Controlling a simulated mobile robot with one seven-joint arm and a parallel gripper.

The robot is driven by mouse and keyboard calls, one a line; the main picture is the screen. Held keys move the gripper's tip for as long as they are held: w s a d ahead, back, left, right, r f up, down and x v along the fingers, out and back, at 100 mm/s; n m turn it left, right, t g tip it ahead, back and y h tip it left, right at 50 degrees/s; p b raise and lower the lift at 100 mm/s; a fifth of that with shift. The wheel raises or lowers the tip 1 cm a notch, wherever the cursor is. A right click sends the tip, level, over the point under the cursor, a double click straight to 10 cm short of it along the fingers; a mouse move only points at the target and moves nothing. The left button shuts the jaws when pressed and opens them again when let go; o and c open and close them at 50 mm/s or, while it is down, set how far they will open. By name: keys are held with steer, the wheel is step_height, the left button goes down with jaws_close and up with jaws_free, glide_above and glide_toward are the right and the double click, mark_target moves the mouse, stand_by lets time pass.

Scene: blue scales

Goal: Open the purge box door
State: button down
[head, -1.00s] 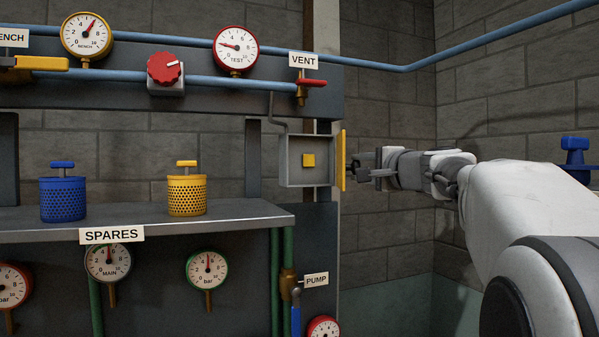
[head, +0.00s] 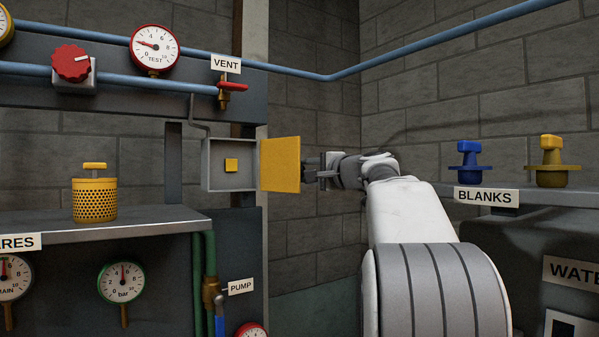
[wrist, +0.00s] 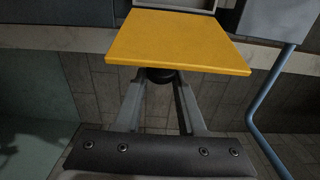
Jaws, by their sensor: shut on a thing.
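The purge box (head: 233,148) is a small grey open-fronted box on the panel, with a yellow square inside it. Its yellow door (head: 280,164) stands swung out at the box's right edge, its flat face showing. In the wrist view the door (wrist: 178,42) fills the upper middle, with the box rim (wrist: 190,5) behind it. My gripper (head: 312,170) is at the far right side of the door. In the wrist view my gripper (wrist: 161,82) is shut on a dark round knob (wrist: 160,75) at the door, mostly hidden by the door and fingers.
The spares shelf (head: 130,222) with a yellow canister (head: 95,195) is at left. A blanks shelf (head: 535,197) stands at right. A brick wall (head: 310,225) lies behind my gripper.

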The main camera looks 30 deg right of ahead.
steer(key=shift+w+d+r, duration=0.1)
steer(key=shift+w+d, duration=0.15)
steer(key=shift+d, duration=0.15)
steer(key=shift+c, duration=2.4)
jaws_free()
steer(key=shift+w, duration=0.15)
